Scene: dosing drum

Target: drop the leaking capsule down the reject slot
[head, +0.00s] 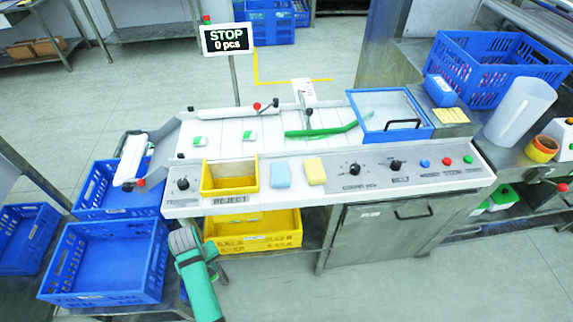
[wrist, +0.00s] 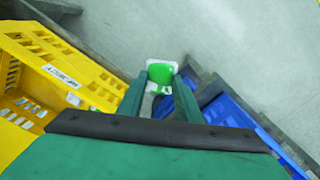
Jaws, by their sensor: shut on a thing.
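My gripper (wrist: 161,88) is shut on a white capsule with a green top (wrist: 160,73), held between the two dark green fingers in the wrist view. Whether it leaks cannot be told. In the head view my green arm comes up from the bottom edge, between the blue crates and the lower yellow crate; fingers and held capsule cannot be made out there. The reject slot (head: 229,178), a yellow open-topped box labelled REJECT, is in the front panel, up and right of my arm's end. Two similar white-and-green capsules (head: 200,141) (head: 249,136) lie on the white belt.
A yellow crate (head: 253,241) stands below the reject slot and fills the left of the wrist view (wrist: 62,72). Blue crates (head: 102,262) stand at left. A blue and a yellow sponge (head: 315,171) lie beside the slot. A sign (head: 228,39) reads STOP, 0 pcs.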

